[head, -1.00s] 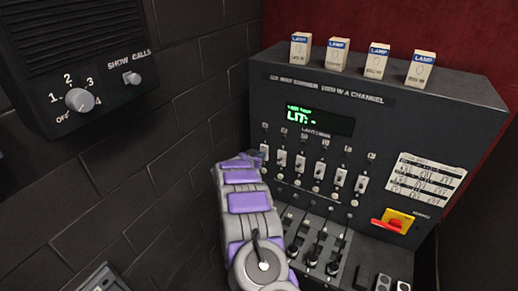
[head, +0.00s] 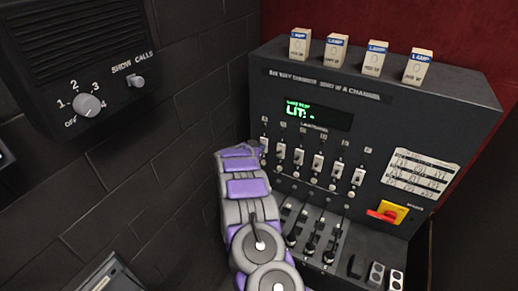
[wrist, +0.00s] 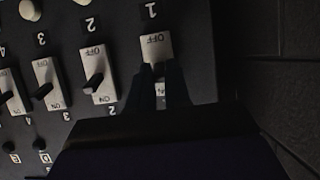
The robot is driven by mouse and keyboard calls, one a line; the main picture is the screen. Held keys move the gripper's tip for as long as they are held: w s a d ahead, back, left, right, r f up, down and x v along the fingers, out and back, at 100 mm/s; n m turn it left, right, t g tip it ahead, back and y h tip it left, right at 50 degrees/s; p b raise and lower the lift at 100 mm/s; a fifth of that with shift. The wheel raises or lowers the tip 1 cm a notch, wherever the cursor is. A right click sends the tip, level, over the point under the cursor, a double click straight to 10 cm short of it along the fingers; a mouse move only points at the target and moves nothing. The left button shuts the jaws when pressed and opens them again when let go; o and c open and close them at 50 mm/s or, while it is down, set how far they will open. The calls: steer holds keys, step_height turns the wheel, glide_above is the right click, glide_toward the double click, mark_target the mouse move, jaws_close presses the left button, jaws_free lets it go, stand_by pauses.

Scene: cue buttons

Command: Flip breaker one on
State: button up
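Breaker one (head: 264,144) is the leftmost white switch in the row on the dark dimmer panel (head: 430,115). In the wrist view its white plate (wrist: 157,47) shows, with "1" and "OFF" marked at the picture's upper end. My gripper (wrist: 163,72) is right at this plate, its two dark fingers side by side over the switch. A narrow gap with some white plate shows between them. The lever is mostly hidden, so its position and whether the fingers grip it are unclear. In the head view my arm hides the fingers.
Breaker two (wrist: 97,75) is close beside the fingers, with more switches beyond it. Sliders (head: 310,240) sit below the row, and a red-and-yellow rotary switch (head: 388,212) is at lower right. Lamp boxes (head: 337,52) stand on top. A dark brick wall (head: 190,120) is close on the left.

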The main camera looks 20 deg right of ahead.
steer(key=o, duration=0.4)
steer(key=shift+w, duration=0.2)
steer(key=shift+s, duration=0.15)
steer(key=shift+a+r, duration=0.1)
steer(key=shift+a, duration=0.05)
steer(key=b+v, duration=0.3)
steer(key=v, duration=1.4)
steer(key=shift+s, duration=0.1)
